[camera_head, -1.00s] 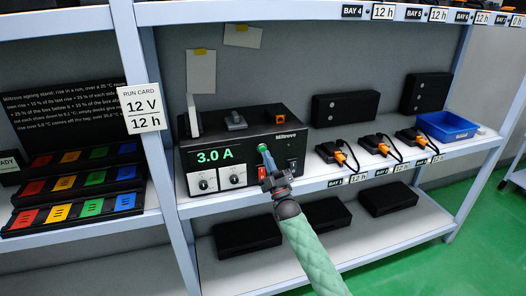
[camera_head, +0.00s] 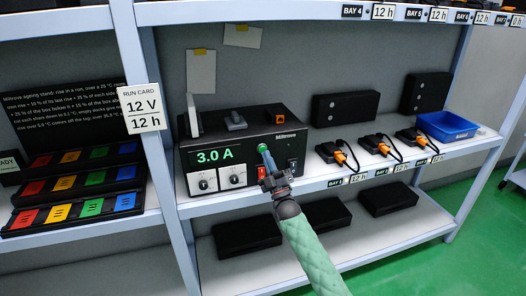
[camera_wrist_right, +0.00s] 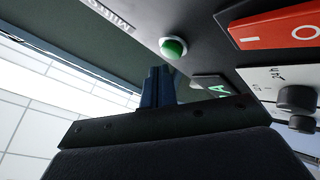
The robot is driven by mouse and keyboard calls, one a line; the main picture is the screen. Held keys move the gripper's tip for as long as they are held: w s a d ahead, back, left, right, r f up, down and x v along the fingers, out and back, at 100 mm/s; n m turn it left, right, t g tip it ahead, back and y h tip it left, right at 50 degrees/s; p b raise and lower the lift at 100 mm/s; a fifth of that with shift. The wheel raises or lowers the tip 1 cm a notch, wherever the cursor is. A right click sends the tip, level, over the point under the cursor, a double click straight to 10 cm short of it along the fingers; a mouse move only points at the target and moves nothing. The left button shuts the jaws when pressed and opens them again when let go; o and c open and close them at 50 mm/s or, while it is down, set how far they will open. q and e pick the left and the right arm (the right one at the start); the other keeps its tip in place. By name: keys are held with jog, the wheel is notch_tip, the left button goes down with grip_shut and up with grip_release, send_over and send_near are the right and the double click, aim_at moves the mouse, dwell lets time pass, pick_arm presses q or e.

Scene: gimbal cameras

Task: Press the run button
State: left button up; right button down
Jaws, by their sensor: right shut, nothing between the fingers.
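The green run button (camera_head: 262,147) is on the front of a black Miltrove power unit (camera_head: 285,146) whose display reads 3.0 A. It also shows in the right wrist view (camera_wrist_right: 173,47) as a green dome in a pale ring. My right gripper (camera_head: 265,153) is shut and empty, its blue fingertips just at the button. In the right wrist view the fingers (camera_wrist_right: 157,88) point up towards the panel, their tips just below the button in the picture. I cannot tell whether they touch it. My left gripper is not in view.
A red rocker switch (camera_wrist_right: 285,25) and knobs (camera_wrist_right: 296,98) sit on the panel near the button. Several bays with orange-plugged cables stand to the right, before a blue bin (camera_head: 447,126). Coloured decks (camera_head: 80,180) lie on the left shelf. A shelf post (camera_head: 165,150) stands left of the unit.

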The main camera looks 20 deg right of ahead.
jog(key=shift+w, duration=0.15)
jog(key=shift+w, duration=0.3)
jog(key=shift+b, duration=0.3)
